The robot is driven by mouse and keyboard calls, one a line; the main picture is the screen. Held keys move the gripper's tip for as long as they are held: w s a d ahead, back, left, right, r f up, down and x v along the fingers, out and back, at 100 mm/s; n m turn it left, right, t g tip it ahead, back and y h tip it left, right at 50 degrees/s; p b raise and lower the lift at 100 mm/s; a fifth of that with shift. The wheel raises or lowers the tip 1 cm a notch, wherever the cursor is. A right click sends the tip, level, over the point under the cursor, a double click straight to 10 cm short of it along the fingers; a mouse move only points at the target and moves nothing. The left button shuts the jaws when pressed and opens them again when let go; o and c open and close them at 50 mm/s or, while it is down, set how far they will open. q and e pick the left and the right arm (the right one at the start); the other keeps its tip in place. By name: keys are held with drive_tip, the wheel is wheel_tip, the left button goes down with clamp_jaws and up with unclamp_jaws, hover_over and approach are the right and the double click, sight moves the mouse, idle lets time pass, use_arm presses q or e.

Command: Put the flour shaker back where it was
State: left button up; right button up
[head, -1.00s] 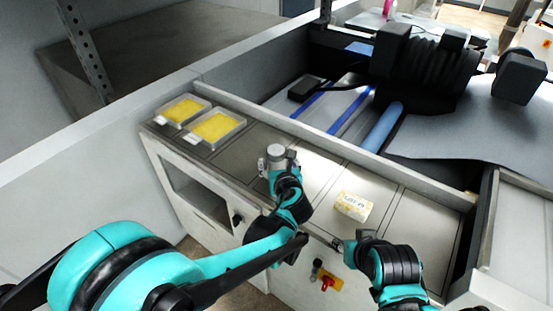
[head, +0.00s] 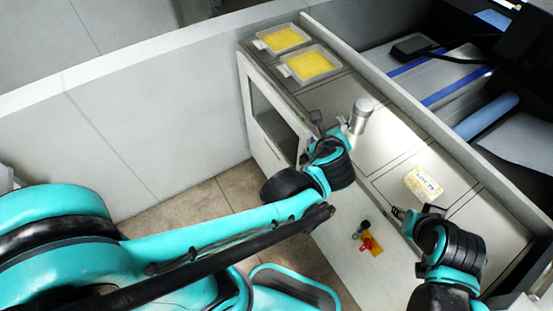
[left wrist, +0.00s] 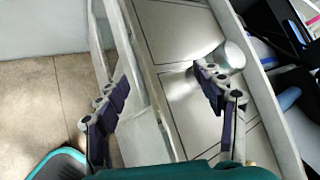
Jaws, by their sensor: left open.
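The flour shaker, a silver metal cylinder (head: 361,115), stands upright on the grey counter (head: 395,140). In the left wrist view the shaker (left wrist: 233,56) is just beyond the right finger, outside the gap between the fingers. My left gripper (head: 331,122) is open and empty at the counter's front edge, beside the shaker. In the left wrist view the open fingers (left wrist: 165,92) straddle the counter edge. I cannot tell whether the near finger touches the shaker. My right gripper (head: 412,212) is at the front edge, below the labelled block; its jaws are too small to read.
Two trays with yellow contents (head: 281,39) (head: 311,64) sit at the counter's far end. A pale yellow block with a label (head: 424,184) lies to the right. A red and yellow switch (head: 367,245) is on the front panel. A low wall (head: 420,125) runs behind the counter.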

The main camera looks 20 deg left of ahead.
use_arm(q)
drive_tip(key=s+a+f+n+g+h, duration=0.1)
drive_tip(key=s+a+n, duration=0.4)
drive_tip(key=n, duration=0.7)
drive_tip(key=s+a+f+n+g+h, duration=0.1)
drive_tip(key=s+a+n+g, duration=0.1)
drive_tip(key=s+a+n, duration=0.3)
drive_tip(key=s+n, duration=0.4)
drive_tip(key=n, duration=0.3)
drive_tip(key=shift+s+a+n+h, duration=0.2)
drive_tip(key=shift+n+h, duration=0.1)
